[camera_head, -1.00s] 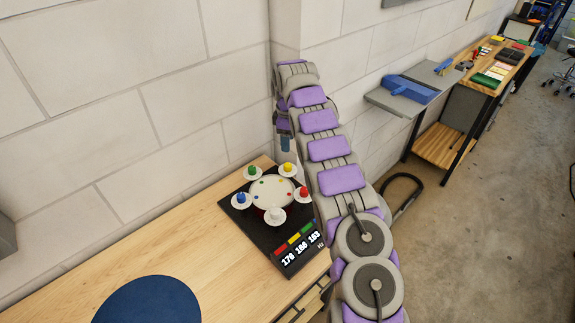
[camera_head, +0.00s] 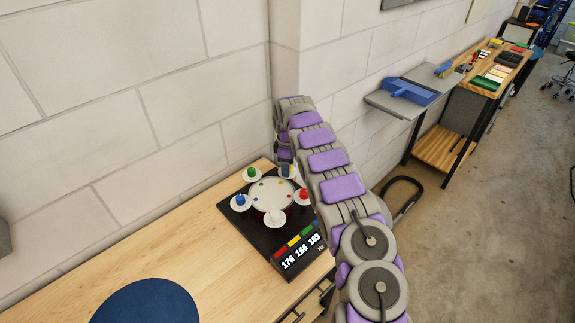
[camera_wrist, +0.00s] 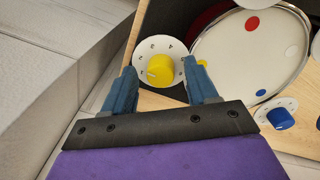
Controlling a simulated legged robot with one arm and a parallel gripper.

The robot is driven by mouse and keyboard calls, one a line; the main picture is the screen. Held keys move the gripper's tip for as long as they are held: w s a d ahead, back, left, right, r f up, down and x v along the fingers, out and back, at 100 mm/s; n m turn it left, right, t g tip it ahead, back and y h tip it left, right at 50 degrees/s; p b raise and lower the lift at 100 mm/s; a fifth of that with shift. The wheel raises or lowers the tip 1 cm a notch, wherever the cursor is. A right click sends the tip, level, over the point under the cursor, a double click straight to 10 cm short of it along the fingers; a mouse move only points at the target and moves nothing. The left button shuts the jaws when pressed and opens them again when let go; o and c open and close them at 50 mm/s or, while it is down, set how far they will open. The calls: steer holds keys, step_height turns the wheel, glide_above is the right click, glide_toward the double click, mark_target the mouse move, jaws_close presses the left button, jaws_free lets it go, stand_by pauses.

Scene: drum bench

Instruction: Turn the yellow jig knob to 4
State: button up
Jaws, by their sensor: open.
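The yellow jig knob (camera_wrist: 160,69) sits on a white numbered dial (camera_wrist: 142,48) in the wrist view. My gripper (camera_wrist: 163,80) is open, with its two blue fingers on either side of the knob in that view; whether they touch it I cannot tell. In the head view my gripper (camera_head: 286,170) is low over the far corner of the black jig board (camera_head: 255,237) and hides the yellow knob. The white drum head (camera_head: 271,194) with coloured dots lies in the middle of the jig. The number on the knob's pointer is too small to read.
Green (camera_head: 251,173), blue (camera_head: 240,200), red (camera_head: 302,194) and white (camera_head: 275,216) knobs stand around the drum. A display reads 176, 166, 163 (camera_head: 300,252). A block wall (camera_head: 180,80) rises close behind the bench. A dark blue disc (camera_head: 145,302) lies on the bench.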

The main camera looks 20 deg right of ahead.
steer(key=shift+c, duration=0.3)
steer(key=c, duration=1)
steer(key=shift+r, duration=0.1)
steer(key=shift+m+p, duration=0.3)
steer(key=m+p, duration=0.1)
steer(key=m, duration=0.1)
steer(key=shift+a+r+m+p, duration=0.1)
steer(key=shift+r+m+p, duration=0.05)
steer(key=shift+m+p, duration=0.25)
steer(key=m+p, duration=0.2)
steer(key=m, duration=0.3)
steer(key=shift+w+m, duration=0.1)
steer(key=shift+m, duration=0.2)
steer(key=m+p, duration=0.1)
steer(key=m, duration=0.3)
steer(key=shift+w+m+g+p, duration=0.1)
steer(key=shift+m+g+p, duration=0.3)
steer(key=shift+m, duration=1.9)
